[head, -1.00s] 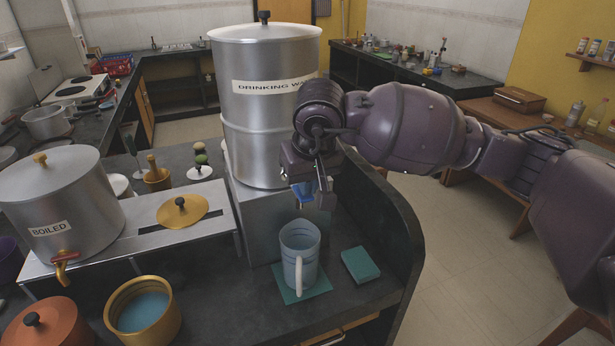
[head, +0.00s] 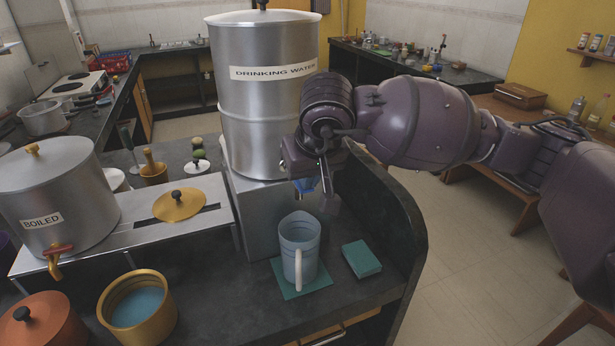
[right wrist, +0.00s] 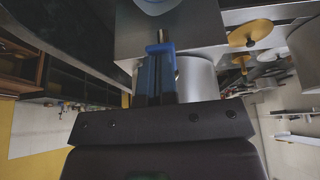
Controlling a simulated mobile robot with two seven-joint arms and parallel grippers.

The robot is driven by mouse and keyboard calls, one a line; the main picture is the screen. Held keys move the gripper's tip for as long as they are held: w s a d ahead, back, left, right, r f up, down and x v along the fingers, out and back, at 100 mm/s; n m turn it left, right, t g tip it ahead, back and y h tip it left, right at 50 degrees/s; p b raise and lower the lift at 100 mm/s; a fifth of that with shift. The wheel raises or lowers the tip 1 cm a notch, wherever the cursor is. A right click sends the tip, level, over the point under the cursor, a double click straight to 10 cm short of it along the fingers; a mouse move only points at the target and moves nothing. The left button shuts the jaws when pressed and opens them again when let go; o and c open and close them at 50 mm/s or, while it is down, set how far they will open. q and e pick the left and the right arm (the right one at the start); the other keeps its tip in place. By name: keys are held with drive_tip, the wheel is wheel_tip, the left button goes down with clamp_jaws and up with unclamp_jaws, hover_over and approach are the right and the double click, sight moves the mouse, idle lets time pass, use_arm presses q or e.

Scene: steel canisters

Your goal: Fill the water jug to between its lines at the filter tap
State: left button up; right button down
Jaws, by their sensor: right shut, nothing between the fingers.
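The translucent bluish water jug (head: 300,240) stands upright on a teal mat (head: 318,279), its white handle towards me. Faint dark lines ring its wall; I cannot make out a water level. The steel canister labelled "DRINKING WATER" (head: 262,110) stands on a metal stand behind it. Its tap is hidden behind my right gripper (head: 318,195), which is beside the canister's lower front, above and behind the jug. Blue shows at the gripper's tips, also in the right wrist view (right wrist: 158,72). That gripper is shut and empty. My left gripper is out of view.
A teal block (head: 361,259) lies right of the jug. At left are the "BOILED" canister (head: 55,195), a brass pot of bluish liquid (head: 137,305) and an orange lidded pot (head: 42,325). The counter's raised curved edge (head: 400,220) bounds the right side.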

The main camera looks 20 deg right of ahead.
drive_tip(key=shift+s+f+t+b, duration=0.2)
drive_tip(key=shift+f+t+b, duration=0.55)
drive_tip(key=shift+b, duration=0.45)
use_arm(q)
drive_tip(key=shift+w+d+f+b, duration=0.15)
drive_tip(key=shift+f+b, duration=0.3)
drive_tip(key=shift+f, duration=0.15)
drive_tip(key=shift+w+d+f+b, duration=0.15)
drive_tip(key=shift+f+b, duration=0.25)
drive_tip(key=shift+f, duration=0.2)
use_arm(e)
drive_tip(key=shift+s+f, duration=0.25)
drive_tip(key=shift+f, duration=0.2)
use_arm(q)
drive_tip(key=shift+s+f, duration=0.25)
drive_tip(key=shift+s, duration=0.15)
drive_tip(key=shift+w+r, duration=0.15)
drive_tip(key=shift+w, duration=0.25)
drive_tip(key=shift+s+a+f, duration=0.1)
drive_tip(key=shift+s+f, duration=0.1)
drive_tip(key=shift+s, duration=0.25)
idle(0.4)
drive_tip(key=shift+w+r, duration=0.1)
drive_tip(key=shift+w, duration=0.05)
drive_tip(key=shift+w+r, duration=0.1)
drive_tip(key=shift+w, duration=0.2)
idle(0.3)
